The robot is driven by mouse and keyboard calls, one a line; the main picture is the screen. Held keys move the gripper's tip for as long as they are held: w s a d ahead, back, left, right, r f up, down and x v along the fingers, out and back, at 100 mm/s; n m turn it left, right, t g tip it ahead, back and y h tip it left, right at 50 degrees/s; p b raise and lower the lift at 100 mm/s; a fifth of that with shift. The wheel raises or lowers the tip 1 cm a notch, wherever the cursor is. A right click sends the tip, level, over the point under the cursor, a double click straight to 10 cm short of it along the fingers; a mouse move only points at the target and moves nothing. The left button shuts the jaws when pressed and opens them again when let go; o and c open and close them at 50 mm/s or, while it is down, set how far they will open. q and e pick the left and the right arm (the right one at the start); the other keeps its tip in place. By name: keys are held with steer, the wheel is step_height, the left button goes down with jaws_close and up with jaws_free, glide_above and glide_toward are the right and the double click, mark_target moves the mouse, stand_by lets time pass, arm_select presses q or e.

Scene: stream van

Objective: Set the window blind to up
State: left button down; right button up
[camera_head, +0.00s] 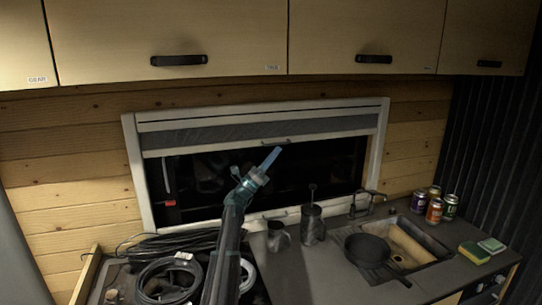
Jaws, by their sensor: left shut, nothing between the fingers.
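The window blind (255,129) is a dark grey pleated band at the top of a white-framed window (139,180). It covers only the upper part; the dark glass below is uncovered. The blind's pale bottom rail (210,147) carries a small dark handle (275,142) near its middle. My left gripper (271,158) reaches up from the bottom of the head view, in front of the glass. It is shut and empty, with its tips just below the handle; I cannot tell whether they touch it. My right gripper is out of view.
Wooden cabinets (350,35) hang above the window. Coiled cables (165,280) lie at left, beside my arm.

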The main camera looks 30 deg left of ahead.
mark_target(275, 141)
arm_select(q)
step_height(275, 141, up, 5)
steer(key=p, duration=0.5)
steer(key=shift+r, duration=0.1)
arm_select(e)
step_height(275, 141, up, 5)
arm_select(q)
steer(key=shift+s+f, duration=0.1)
steer(key=shift+f, duration=0.1)
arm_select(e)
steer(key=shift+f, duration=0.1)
